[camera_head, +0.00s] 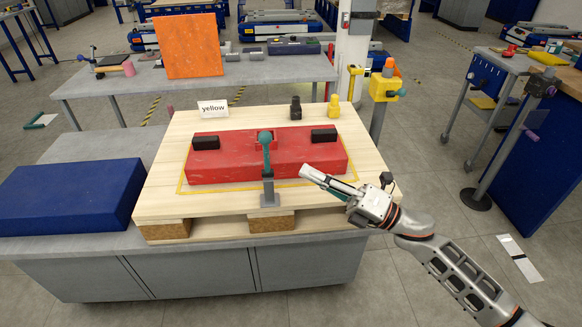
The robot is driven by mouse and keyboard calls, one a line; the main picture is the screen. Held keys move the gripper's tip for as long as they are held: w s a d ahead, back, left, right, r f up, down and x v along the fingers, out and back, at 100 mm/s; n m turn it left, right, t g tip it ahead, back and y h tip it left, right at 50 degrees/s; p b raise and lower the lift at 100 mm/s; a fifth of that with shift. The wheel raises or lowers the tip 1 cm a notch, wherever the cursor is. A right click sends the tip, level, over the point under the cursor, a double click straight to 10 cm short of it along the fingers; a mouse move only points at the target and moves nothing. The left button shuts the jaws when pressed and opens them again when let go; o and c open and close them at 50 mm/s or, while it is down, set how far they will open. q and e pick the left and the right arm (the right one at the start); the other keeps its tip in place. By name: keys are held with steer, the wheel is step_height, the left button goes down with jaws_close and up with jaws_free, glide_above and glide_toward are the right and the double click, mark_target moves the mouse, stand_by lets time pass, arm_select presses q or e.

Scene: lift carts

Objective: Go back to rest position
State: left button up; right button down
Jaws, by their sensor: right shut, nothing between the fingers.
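My right gripper (304,172) reaches in from the lower right, its fingers shut and empty. It hangs over the front right part of the wooden pallet (160,208), near the front edge of the red block (225,166). Whether its tip touches the block I cannot tell. The red block lies on the pallet inside a yellow outline and has two black pads on top. A teal-knobbed lever (265,140) on a grey base stands at the block's front middle. My left gripper does not show.
A sign reading "yellow" (213,107), a black piece (296,108) and a yellow piece (333,106) stand at the pallet's back. A blue block (70,195) lies left. An orange panel (188,46) stands on the grey table behind.

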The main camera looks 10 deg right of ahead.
steer(key=s+d+f+m+t+h, duration=0.35)
steer(key=f+m+h, duration=0.25)
steer(key=f+m, duration=0.45)
steer(key=s+d+f+m+t+h, duration=0.2)
steer(key=s+d+f+m+h, duration=0.3)
steer(key=f+m, duration=0.55)
steer(key=s+d+f+m+g+h, duration=0.1)
steer(key=s+f+m+g+h, duration=0.4)
steer(key=s+f+m, duration=0.5)
steer(key=s+f, duration=0.3)
steer(key=s, duration=0.1)
steer(key=shift+d+p, duration=0.35)
steer(key=shift+p, duration=0.05)
